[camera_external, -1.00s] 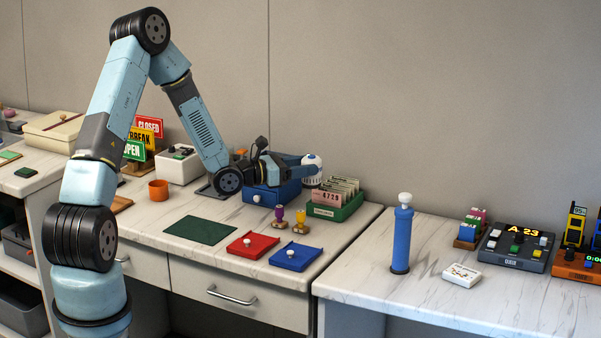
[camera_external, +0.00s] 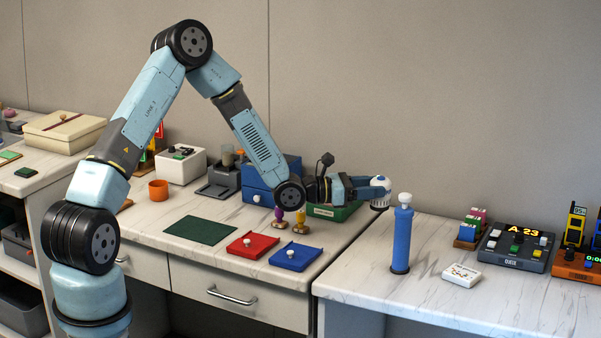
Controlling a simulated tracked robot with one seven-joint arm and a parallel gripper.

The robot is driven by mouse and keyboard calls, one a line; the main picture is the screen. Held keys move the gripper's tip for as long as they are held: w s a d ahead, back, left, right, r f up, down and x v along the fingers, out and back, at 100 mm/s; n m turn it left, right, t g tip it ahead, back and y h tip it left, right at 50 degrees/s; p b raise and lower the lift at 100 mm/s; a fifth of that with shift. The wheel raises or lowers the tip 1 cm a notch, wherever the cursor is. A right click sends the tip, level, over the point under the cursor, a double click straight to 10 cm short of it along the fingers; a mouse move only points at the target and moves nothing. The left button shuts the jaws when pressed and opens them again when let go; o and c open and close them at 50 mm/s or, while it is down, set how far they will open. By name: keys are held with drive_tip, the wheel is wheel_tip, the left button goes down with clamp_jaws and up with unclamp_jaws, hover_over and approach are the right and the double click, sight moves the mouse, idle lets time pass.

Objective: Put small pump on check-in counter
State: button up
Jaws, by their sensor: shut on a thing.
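My gripper (camera_external: 372,188) is shut on a small white, rounded object (camera_external: 380,202) with a ribbed lower part and a blue spot on top. I cannot tell for sure whether it is the small pump. It hangs in the air near the gap between two marble-topped counters. A tall blue pump-like cylinder (camera_external: 401,240) with a white knob and dark base stands upright on the right counter (camera_external: 440,300), just right of my gripper. The middle counter (camera_external: 150,215) has drawers. I cannot tell which counter is the check-in counter.
A red pad (camera_external: 262,240), a blue pad (camera_external: 305,254) and a green mat (camera_external: 200,230) lie on the middle counter. A white card box (camera_external: 462,275) and a console reading A 23 (camera_external: 515,250) are on the right counter. Its front is clear.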

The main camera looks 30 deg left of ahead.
drive_tip(key=shift+w+d+f, duration=0.65)
drive_tip(key=shift+w+f, duration=0.75)
drive_tip(key=shift+w, duration=0.15)
drive_tip(key=shift+w+d+f, duration=0.65)
drive_tip(key=shift+w+f, duration=0.8)
drive_tip(key=shift+w, duration=0.05)
drive_tip(key=shift+w+d+f, duration=0.65)
drive_tip(key=shift+w+f, duration=0.75)
drive_tip(key=shift+w, duration=0.15)
drive_tip(key=shift+f, duration=1.3)
drive_tip(key=o, duration=1.2)
drive_tip(key=shift+f, duration=0.1)
